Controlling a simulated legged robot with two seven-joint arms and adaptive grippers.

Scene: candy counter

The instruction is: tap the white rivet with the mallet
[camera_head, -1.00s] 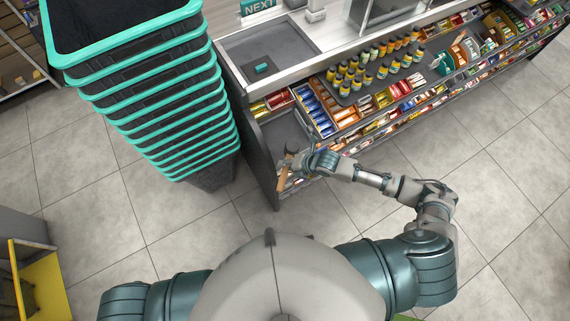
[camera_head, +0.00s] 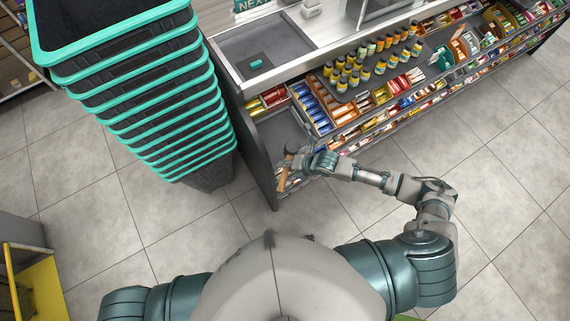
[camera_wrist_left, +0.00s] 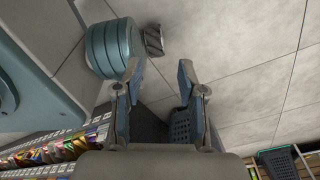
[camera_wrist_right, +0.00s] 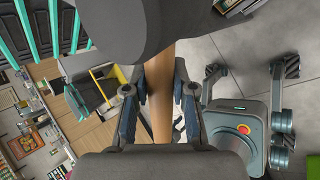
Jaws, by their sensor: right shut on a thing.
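The mallet has a wooden handle (camera_head: 283,183) and a dark grey head (camera_wrist_right: 150,28). My right gripper (camera_head: 300,165) is shut on its handle, in front of the counter's open lower shelf. In the right wrist view the handle (camera_wrist_right: 160,95) runs between the fingers, and the large head fills the upper middle. I cannot make out the white rivet in any view.
A tall stack of black baskets with teal rims (camera_head: 130,70) stands left of the counter (camera_head: 262,165). Candy racks (camera_head: 390,95) line the counter front to the right. A small teal block (camera_head: 256,64) lies on the counter top. The tiled floor (camera_head: 500,190) is clear at right.

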